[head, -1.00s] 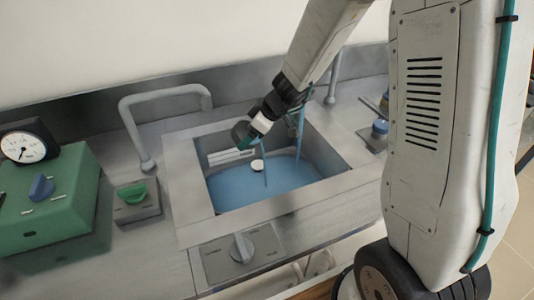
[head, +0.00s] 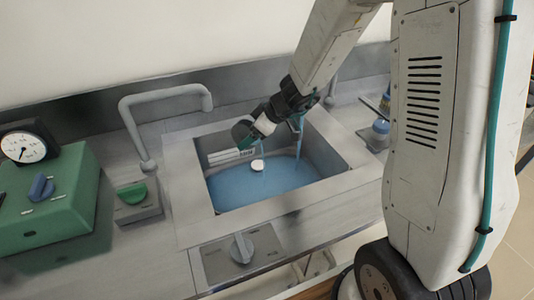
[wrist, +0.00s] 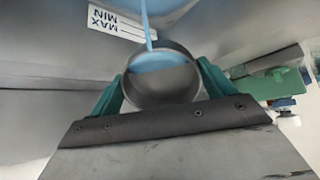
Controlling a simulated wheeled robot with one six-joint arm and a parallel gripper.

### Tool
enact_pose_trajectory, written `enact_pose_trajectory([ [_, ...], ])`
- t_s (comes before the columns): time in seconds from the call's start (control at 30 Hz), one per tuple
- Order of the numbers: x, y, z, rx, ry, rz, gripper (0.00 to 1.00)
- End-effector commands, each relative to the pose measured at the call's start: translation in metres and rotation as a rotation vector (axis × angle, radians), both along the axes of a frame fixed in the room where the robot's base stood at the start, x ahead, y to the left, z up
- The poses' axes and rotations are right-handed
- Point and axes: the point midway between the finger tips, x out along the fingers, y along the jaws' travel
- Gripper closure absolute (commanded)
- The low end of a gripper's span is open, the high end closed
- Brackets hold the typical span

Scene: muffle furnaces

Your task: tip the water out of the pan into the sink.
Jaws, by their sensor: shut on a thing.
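My gripper (head: 262,128) is over the sink (head: 190,180), its green fingers shut on the small grey pan (head: 243,131). In the wrist view the round pan (wrist: 165,90) sits between the fingertips (wrist: 163,78), tilted, with some blue water (wrist: 155,64) inside. A thin blue stream (wrist: 147,25) runs at its lip. In the head view a thin stream falls below the gripper into the blue water (head: 260,188) in the sink. Another blue streak (head: 297,135) shows beside my wrist; I cannot tell its source. The pan's inside is hidden in the head view.
A MAX/MIN label (wrist: 117,20) is on the sink wall. A grey tap (head: 150,95) arches at the left. A green box with a gauge (head: 45,195) stands farther left.

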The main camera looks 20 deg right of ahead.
Motion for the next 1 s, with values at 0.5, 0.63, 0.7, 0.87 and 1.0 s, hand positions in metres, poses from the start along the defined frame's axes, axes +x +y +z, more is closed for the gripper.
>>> enact_pose_trajectory([
  [0.5,-0.0007,-0.0016,0.0003,0.038,-0.034,-0.002,0.64],
  [0.63,-0.0026,-0.0035,-0.0007,0.077,-0.061,-0.004,0.64],
  [0.7,-0.0024,-0.0037,0.0001,0.090,-0.075,-0.005,0.64],
  [0.87,-0.0022,-0.0031,0.0005,0.090,-0.079,-0.002,0.64],
  [1.0,-0.0022,-0.0031,0.0006,0.090,-0.078,-0.002,0.64],
])
